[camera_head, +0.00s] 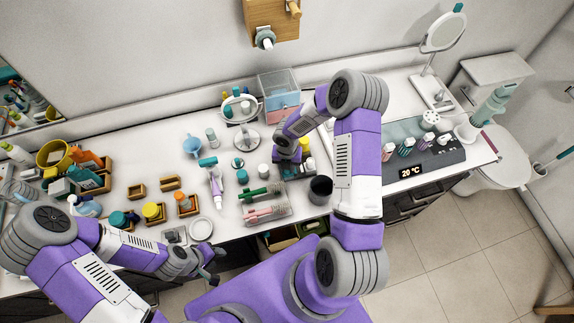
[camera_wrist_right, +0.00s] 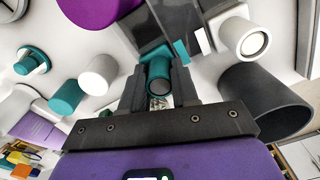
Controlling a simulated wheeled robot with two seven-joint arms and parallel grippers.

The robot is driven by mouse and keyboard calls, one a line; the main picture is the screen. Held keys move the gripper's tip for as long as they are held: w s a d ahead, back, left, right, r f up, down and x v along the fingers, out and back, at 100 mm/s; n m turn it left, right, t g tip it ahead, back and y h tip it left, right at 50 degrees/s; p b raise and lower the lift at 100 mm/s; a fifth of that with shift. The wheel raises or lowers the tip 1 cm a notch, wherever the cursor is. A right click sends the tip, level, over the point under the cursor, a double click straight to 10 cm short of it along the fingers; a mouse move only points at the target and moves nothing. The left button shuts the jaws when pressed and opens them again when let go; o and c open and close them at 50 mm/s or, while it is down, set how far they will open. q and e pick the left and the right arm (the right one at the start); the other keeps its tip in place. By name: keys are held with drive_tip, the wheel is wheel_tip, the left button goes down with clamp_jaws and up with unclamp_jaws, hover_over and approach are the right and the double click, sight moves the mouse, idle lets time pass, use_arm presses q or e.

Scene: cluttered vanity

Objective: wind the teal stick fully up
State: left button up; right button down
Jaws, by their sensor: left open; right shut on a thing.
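My right gripper (camera_wrist_right: 158,92) is shut on a teal cylinder, the teal stick (camera_wrist_right: 159,70), between its two dark fingers in the right wrist view. I see its round grey end; its far end and how far it is wound are hidden. In the head view my right arm reaches down to the counter, and its gripper covers the stick. My left gripper (camera_head: 210,271) is open and empty, low in front of the counter's edge, apart from the objects.
A dark cup (camera_wrist_right: 268,100) and a white cylinder (camera_wrist_right: 241,38) stand right of my right gripper. Another white cylinder (camera_wrist_right: 97,75) and a teal piece (camera_wrist_right: 66,97) stand left. A round mirror (camera_head: 240,107) and racks (camera_head: 265,212) crowd the counter nearby.

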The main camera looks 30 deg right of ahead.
idle(0.8)
drive_tip(key=c, duration=0.8)
unclamp_jaws()
wheel_tip(320, 180, up, 8)
drive_tip(key=shift+f, duration=0.2)
drive_tip(key=shift+f, duration=0.1)
